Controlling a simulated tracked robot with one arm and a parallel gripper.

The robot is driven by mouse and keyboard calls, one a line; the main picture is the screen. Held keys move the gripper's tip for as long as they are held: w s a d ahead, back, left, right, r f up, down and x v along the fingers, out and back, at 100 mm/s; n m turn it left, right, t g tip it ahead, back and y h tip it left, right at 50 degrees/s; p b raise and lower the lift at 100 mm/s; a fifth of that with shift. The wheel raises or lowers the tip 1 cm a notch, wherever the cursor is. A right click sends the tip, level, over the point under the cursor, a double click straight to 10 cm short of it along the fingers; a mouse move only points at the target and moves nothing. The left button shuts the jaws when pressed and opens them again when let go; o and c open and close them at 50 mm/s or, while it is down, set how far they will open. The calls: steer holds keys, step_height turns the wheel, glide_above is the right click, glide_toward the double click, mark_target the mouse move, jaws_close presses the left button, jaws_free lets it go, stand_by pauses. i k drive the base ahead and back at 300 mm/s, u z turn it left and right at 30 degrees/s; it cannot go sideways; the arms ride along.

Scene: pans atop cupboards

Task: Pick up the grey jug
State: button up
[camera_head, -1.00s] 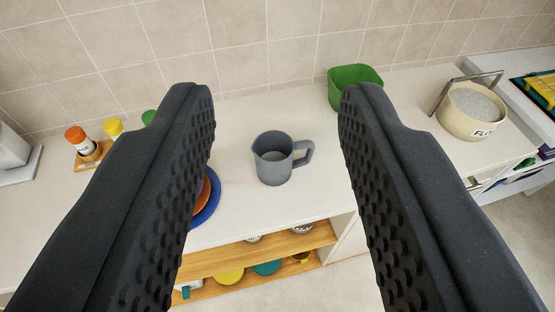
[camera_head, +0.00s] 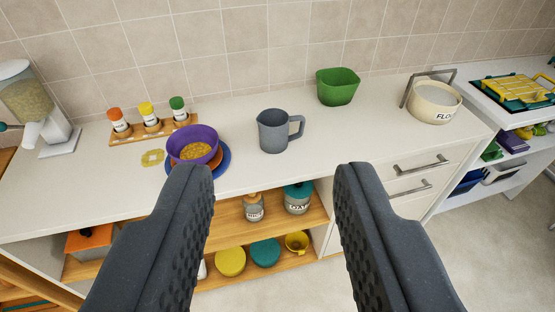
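The grey jug (camera_head: 272,132) stands upright on the white countertop (camera_head: 330,128), with its handle on the right side. My gripper (camera_head: 272,178) is open and empty. Its two black fingers are spread wide at the bottom of the view. The jug shows above and between the fingertips, clear of both. Nothing hides the jug.
Left of the jug, a purple bowl (camera_head: 192,143) sits on a blue plate. A green bowl (camera_head: 338,86) and a flour pot (camera_head: 434,103) stand to its right. Spice bottles (camera_head: 147,114) stand at the back left. Open shelves (camera_head: 232,220) with jars lie below.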

mark_target(273, 123)
steer(key=z, duration=0.15)
steer(key=k, duration=0.25)
steer(key=u, duration=0.65)
steer(key=i, duration=1.95)
steer(key=z, duration=0.65)
